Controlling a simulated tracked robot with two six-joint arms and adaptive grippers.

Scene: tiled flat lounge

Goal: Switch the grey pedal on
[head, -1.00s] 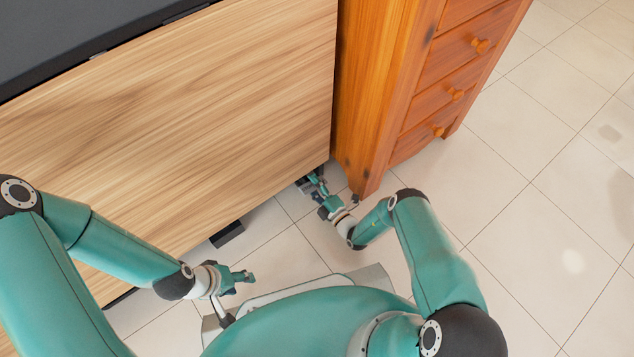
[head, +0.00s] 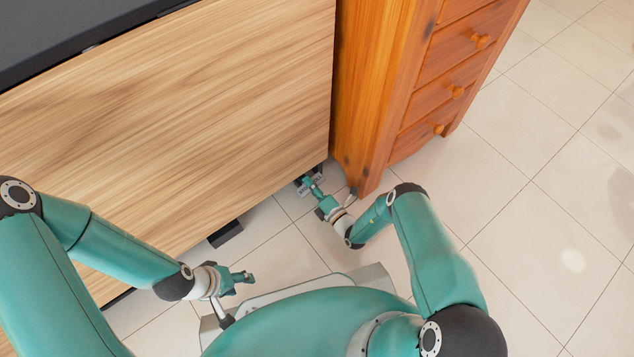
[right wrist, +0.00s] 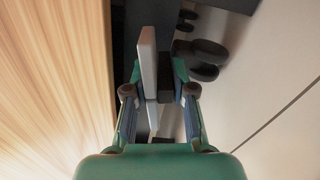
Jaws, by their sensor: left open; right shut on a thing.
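The grey pedal (right wrist: 148,55) shows in the right wrist view as a light grey bar between my right gripper's fingers, beside a dark block. My right gripper (right wrist: 158,75) is shut on it. In the head view my right gripper (head: 311,184) reaches down to the floor at the lower corner of the wooden panel, and it hides most of the pedal there. I cannot tell from the frames whether the pedal is on or off. My left gripper (head: 240,279) is open and empty, low above the floor in front of the panel.
A large wood-grain panel (head: 180,120) under a dark top stands close on the left. An orange wooden drawer cabinet (head: 375,90) is just right of my right gripper. A black block (head: 226,233) sits under the panel. Tiled floor (head: 540,230) is open to the right.

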